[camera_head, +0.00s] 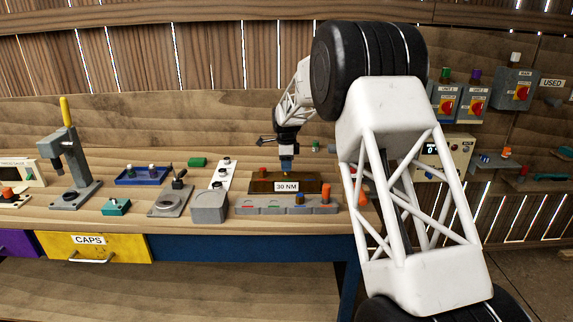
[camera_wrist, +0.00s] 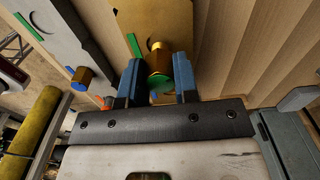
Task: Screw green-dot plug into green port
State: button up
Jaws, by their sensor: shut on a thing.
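My gripper (camera_wrist: 159,80) has blue fingers and is shut on a brass plug (camera_wrist: 158,60) with a green dot on its end face (camera_wrist: 161,87). The plug lies between the fingers, its green face toward the wrist camera. Beyond it is a brass-coloured block (camera_wrist: 150,18) with a green stripe (camera_wrist: 135,46) beside the plug. I cannot tell whether the plug's far end is in the green port, which is hidden. In the head view, my gripper (camera_head: 287,164) points down just above the block labelled 30 NM (camera_head: 262,186); the plug is barely visible there.
A grey box (camera_head: 209,207) and a white strip (camera_head: 221,174) are to the left. A control box (camera_head: 445,158) stands right.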

jog(key=shift+f, duration=0.8)
jog(key=o, duration=1.1)
jog(key=shift+c, duration=0.2)
jog(key=shift+r, duration=0.1)
jog(key=shift+r, duration=3.75)
